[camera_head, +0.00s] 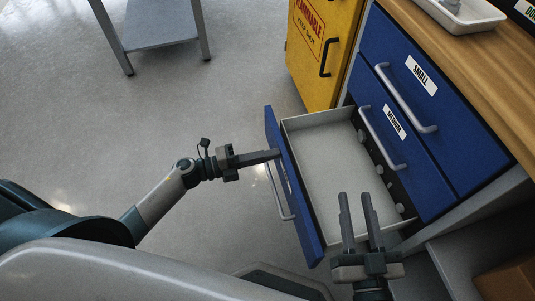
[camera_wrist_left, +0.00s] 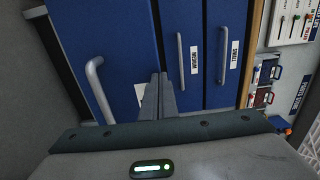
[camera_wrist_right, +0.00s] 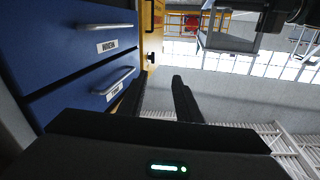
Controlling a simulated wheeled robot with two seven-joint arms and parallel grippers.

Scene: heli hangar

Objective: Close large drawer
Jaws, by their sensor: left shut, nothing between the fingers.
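The large drawer (camera_head: 318,150) is pulled out of the blue cabinet and looks empty inside. Its blue front (camera_head: 304,215) carries a grey handle (camera_head: 279,190), which also shows in the left wrist view (camera_wrist_left: 97,90). My left gripper (camera_head: 277,154) is shut and empty, with its tips at the outer face of the drawer front, near the upper end of the handle; I cannot tell whether they touch. In the left wrist view the shut fingers (camera_wrist_left: 158,97) partly cover the drawer's label. My right gripper (camera_head: 354,196) is open and empty, over the drawer's near end in the head view.
The small drawer (camera_head: 440,120) and medium drawer (camera_head: 405,165) are shut beside it. A wooden worktop (camera_head: 475,75) with a white tray (camera_head: 462,14) lies above. A yellow flammable cabinet (camera_head: 318,50) and a grey table (camera_head: 157,22) stand behind. The floor at left is clear.

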